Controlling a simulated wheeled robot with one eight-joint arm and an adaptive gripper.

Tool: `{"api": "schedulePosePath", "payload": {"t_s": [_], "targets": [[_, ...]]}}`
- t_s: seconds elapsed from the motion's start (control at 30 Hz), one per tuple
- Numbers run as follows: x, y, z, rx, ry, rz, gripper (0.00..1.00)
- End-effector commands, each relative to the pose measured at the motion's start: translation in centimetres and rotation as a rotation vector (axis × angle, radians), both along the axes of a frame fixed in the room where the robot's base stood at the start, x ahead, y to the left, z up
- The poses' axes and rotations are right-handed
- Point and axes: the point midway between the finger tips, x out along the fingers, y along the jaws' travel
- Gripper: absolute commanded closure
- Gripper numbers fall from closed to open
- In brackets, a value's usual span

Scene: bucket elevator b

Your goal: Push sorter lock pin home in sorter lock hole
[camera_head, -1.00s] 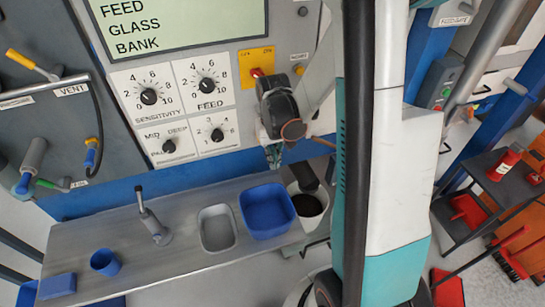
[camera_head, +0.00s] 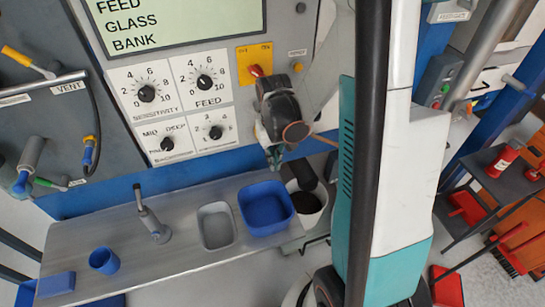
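My gripper (camera_head: 274,160) hangs in front of the panel's lower right corner, fingers pointing down, above the blue bin. Its fingertips are small and dark, so I cannot tell whether they are apart or closed, and no held object is clear. A yellow plate (camera_head: 243,68) with a red knob (camera_head: 256,71) is on the panel, up and left of the gripper. I cannot make out a sorter lock pin or its hole for certain; my wrist and arm cover part of the panel's right side.
Dials (camera_head: 204,83) cover the panel. My arm blocks the right middle.

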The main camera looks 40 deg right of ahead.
Motion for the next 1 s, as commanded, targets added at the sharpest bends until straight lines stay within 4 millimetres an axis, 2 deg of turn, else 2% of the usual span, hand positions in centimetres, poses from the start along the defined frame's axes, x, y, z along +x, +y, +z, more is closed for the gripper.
{"api": "schedulePosePath", "payload": {"t_s": [1.0], "targets": [[-3.6,1.0,0.0,0.000,0.000,0.000,1.00]]}}
